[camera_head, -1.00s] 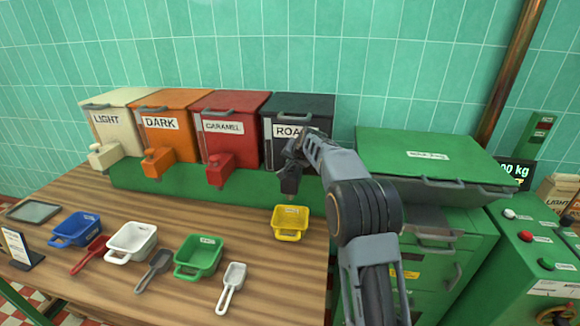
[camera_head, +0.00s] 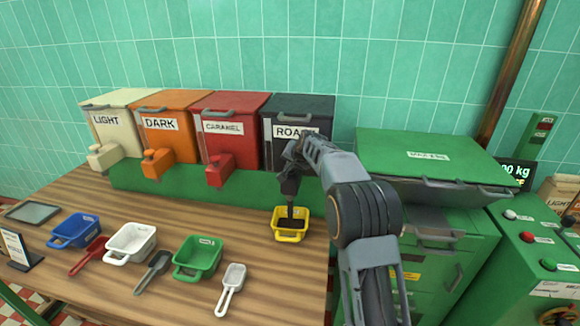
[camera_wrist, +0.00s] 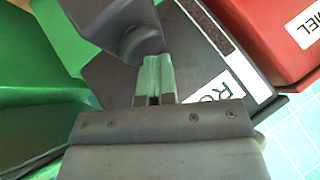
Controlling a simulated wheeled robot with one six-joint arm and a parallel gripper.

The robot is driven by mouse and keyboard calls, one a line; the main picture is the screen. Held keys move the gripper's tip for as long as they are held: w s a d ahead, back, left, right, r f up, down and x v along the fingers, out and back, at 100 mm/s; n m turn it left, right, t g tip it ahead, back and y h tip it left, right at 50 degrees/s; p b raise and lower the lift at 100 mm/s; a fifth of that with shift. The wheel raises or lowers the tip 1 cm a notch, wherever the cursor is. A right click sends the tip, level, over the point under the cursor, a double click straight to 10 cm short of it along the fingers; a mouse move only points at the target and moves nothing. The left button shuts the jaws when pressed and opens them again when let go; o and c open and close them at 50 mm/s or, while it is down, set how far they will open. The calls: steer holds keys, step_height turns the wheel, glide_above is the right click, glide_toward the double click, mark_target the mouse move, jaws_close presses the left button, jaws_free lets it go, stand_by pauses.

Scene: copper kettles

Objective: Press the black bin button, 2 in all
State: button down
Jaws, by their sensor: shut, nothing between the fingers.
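The black bin (camera_head: 298,108), labelled "ROA…", stands at the right end of the row of bins. My gripper (camera_head: 291,150) is at its front, over the spout, and hides the button in the head view. In the wrist view my shut, empty fingers (camera_wrist: 155,70) reach up to a dark rounded part (camera_wrist: 130,25) on the front of the black bin (camera_wrist: 190,75). They look to be at or against it; exact contact is unclear. Below, the yellow tub (camera_head: 278,234) holds dark contents, with a dark stream above it.
The red bin (camera_head: 226,115), orange bin (camera_head: 165,120) and cream bin (camera_head: 112,118) stand to the left. Blue, white and green tubs (camera_head: 197,258) and several scoops lie on the wooden table. A green lidded machine (camera_head: 430,150) stands close on the right.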

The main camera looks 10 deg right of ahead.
steer(key=shift+r+p, duration=1.05)
steer(key=shift+r, duration=0.15)
steer(key=shift+r, duration=0.1)
steer(key=shift+r+p, duration=2)
steer(key=shift+r, duration=0.5)
stand_by(0.4)
